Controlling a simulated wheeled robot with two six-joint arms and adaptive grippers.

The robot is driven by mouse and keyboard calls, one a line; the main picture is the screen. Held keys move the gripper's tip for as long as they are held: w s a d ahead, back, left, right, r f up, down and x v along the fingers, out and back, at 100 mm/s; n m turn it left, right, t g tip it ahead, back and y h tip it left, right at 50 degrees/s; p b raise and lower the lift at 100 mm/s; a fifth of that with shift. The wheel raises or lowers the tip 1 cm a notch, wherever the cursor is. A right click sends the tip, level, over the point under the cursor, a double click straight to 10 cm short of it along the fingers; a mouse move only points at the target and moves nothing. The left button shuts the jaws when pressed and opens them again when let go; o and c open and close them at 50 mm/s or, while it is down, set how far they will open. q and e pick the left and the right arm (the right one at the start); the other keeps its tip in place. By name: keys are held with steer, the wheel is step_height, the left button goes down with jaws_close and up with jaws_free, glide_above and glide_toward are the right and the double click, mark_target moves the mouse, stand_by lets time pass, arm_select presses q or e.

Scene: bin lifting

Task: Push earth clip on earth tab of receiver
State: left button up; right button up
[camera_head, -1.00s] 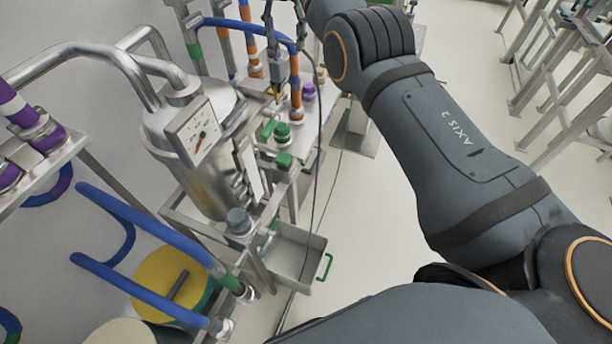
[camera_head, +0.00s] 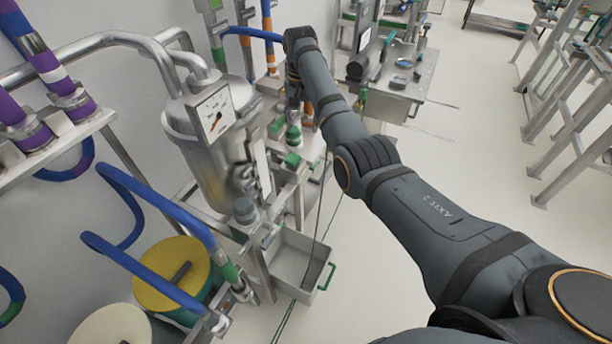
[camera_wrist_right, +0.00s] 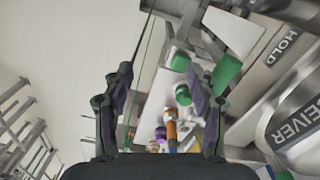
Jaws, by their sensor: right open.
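The receiver (camera_head: 205,150) is a steel vessel with a dial gauge, left of centre in the head view. The wrist view shows its rounded steel side (camera_wrist_right: 300,125) and a plate lettered "RECEIVER". My right gripper (camera_wrist_right: 163,75) is open, with nothing visibly held between its fingers. In the head view, its wrist is beside the receiver, above green and orange fittings, and its fingers are hard to make out. A thin dark cable (camera_wrist_right: 147,38) runs near the left finger in the wrist view. I cannot make out the earth clip or earth tab. My left gripper is out of view.
Green-capped fittings (camera_wrist_right: 184,95) and an orange-banded pipe (camera_wrist_right: 171,130) lie beyond the fingers. A grey bin (camera_head: 289,262) stands below the receiver. Blue hoses (camera_head: 160,205) and a yellow reel (camera_head: 171,272) are at left. The floor at right is clear up to metal frames (camera_head: 570,110).

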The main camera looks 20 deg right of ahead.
steer(key=s+f+n+b, duration=0.1)
steer(key=s+f, duration=0.1)
steer(key=f, duration=0.5)
steer(key=s+f+n+b, duration=0.1)
steer(key=s+f, duration=0.2)
steer(key=f, duration=0.5)
steer(key=shift+a+f+b, duration=0.25)
steer(key=shift+a+b, duration=0.05)
steer(key=shift+b, duration=0.1)
